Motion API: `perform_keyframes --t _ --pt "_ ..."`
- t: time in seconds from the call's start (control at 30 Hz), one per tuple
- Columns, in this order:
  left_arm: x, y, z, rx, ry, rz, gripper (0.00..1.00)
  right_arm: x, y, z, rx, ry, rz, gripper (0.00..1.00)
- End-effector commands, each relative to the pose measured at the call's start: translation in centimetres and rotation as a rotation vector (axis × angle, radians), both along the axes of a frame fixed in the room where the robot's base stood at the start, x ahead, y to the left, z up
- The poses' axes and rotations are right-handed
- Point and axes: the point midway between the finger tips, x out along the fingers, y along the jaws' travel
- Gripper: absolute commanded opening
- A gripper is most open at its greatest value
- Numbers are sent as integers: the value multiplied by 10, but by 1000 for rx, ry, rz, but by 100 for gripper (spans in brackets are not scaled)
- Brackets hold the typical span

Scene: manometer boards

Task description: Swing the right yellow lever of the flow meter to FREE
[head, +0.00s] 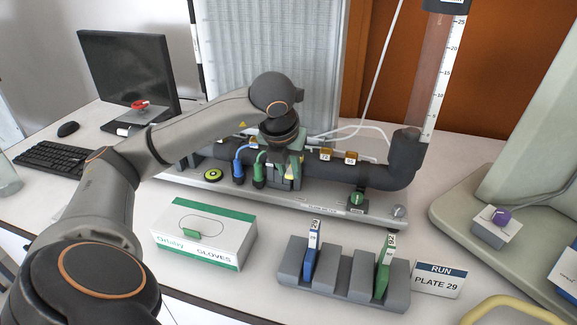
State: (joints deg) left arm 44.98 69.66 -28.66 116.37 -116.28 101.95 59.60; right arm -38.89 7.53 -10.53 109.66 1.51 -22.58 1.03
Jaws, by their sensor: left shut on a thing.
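The flow meter has a dark pipe (330,168) along a pale base plate, with an elbow up to a clear scaled tube (437,72) at the right. My left gripper (286,178) points down at the front of the pipe, right of a blue-handled fitting (238,165) and a green-handled fitting (259,170). It is shut on a small part at the pipe; green shows between and beside its fingers. The gripper hides most of that part, and I cannot make out a yellow lever there. Two small yellow tags (326,153) (350,158) sit right of it. My right gripper is not in view.
A glove box (205,235) and a grey rack (340,290) with a blue and a green item stand in front. A RUN PLATE 29 sign (437,280) is beside the rack. A monitor (125,75) and keyboard (50,157) are at left; pale equipment (470,225) is at right.

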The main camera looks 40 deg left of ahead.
Motion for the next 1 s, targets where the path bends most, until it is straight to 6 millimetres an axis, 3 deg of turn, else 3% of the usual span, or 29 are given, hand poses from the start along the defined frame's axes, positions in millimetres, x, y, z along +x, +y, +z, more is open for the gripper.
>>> perform_keyframes --t 0.57,0.6,0.83,1.0 --pt "1 0 1 -3 -4 29 0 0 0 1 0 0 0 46" --pt "1 0 1 -3 -4 29 29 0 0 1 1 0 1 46" --pt "1 0 0 -2 -2 28 55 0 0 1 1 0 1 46" --pt "1 0 0 -1 -1 27 55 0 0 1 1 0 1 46"
